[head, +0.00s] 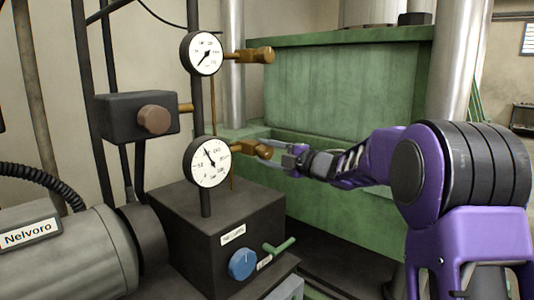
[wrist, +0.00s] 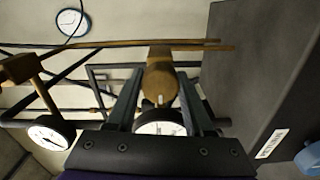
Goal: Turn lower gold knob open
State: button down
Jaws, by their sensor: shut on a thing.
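The lower gold knob (head: 263,151) sits on a short stem to the right of the lower gauge (head: 208,162). In the wrist view the knob (wrist: 160,80) lies between the two fingers. My gripper (head: 272,153) comes from the right, and its fingers are closed about the knob's sides; it also shows in the wrist view (wrist: 160,74). The lower gauge is partly hidden behind the gripper in the wrist view (wrist: 160,128). Its needle points to the upper left in the head view.
The upper gauge (head: 202,53) and upper gold knob (head: 258,55) are above on the same post. A dark box with a brown button (head: 154,119) is at left. Below stand a black block (head: 215,225), a blue knob (head: 243,264) and a green handle (head: 279,246). A green machine (head: 345,85) stands behind.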

jog(key=shift+c, duration=1.4)
grip_release()
jog(key=v, duration=1.7)
jog(key=shift+s+d, duration=0.2)
